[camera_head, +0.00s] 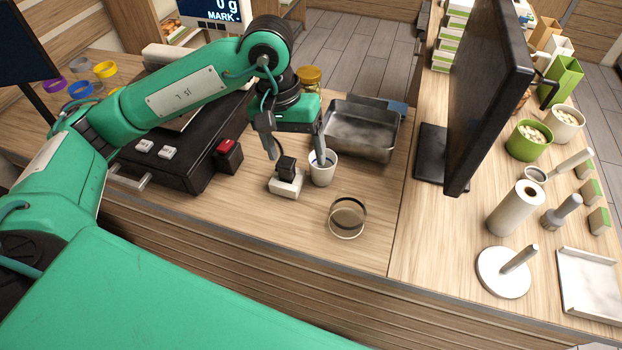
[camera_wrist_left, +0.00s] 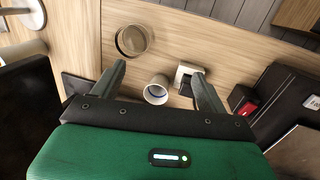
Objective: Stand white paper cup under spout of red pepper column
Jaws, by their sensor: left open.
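The white paper cup (camera_head: 322,174) stands upright on the wooden counter, just right of a small white block with a black top (camera_head: 287,184). My left gripper (camera_head: 297,157) is open and points down above this spot. In the head view its right fingertip overlaps the cup's mouth. In the left wrist view the cup (camera_wrist_left: 156,92) appears between the two spread fingers (camera_wrist_left: 158,70), and nothing is gripped. Whether a finger touches the cup cannot be told. I cannot make out a red pepper column or its spout in either view. My right gripper is not in view.
A metal tray (camera_head: 362,132) stands behind the cup, and a round glass-like dish (camera_head: 347,217) is in front. A black box with a red top (camera_head: 228,157) and a black case (camera_head: 185,165) are to the left. A monitor (camera_head: 487,90) stands to the right.

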